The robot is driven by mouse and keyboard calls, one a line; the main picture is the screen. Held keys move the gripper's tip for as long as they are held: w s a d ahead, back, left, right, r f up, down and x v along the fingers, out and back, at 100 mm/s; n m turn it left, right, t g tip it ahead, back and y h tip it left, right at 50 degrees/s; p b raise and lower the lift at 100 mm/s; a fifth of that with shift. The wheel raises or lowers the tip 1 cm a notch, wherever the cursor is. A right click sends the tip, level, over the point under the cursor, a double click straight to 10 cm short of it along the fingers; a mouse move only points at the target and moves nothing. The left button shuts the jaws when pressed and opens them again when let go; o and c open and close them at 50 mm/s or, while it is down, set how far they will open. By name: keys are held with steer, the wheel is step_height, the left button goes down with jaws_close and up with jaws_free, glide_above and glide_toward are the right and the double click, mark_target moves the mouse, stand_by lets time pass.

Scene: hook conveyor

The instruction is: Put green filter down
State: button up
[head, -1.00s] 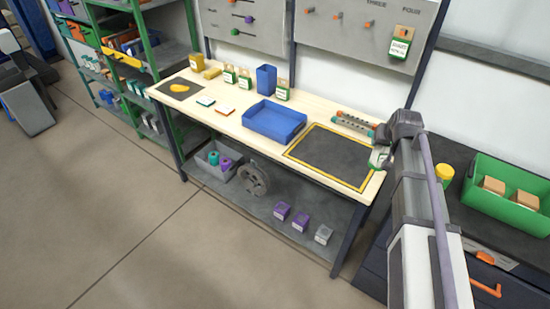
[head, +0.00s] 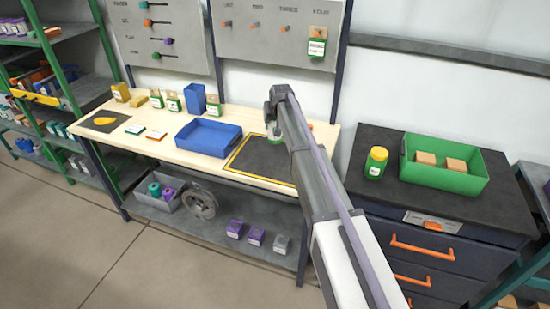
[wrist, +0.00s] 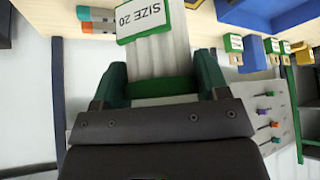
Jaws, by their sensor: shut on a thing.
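The green filter (wrist: 160,58) is a pale ribbed cylinder with a green band and a "SIZE 20" label in the wrist view. My gripper (wrist: 158,76) is shut on it, with a dark green finger on each side. In the head view my gripper (head: 273,122) is by the back edge of the dark mat, and only a small green and white part of the filter (head: 273,135) shows below it. The dark mat with a yellow border (head: 252,163) lies on the workbench, its right part hidden by my arm. I cannot tell the filter's height above it.
A blue tray (head: 208,151) sits just left of the mat. A blue bin (head: 196,96) and several small tagged boxes stand behind it. The mat's visible area is clear.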

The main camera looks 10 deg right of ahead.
mark_target(275, 138)
step_height(275, 138, down, 10)
steer(key=b, duration=0.9)
steer(key=shift+f, duration=0.1)
steer(key=shift+r, duration=0.3)
steer(key=shift+c, duration=0.5)
steer(key=shift+f, duration=0.15)
steer(key=o, duration=1.1)
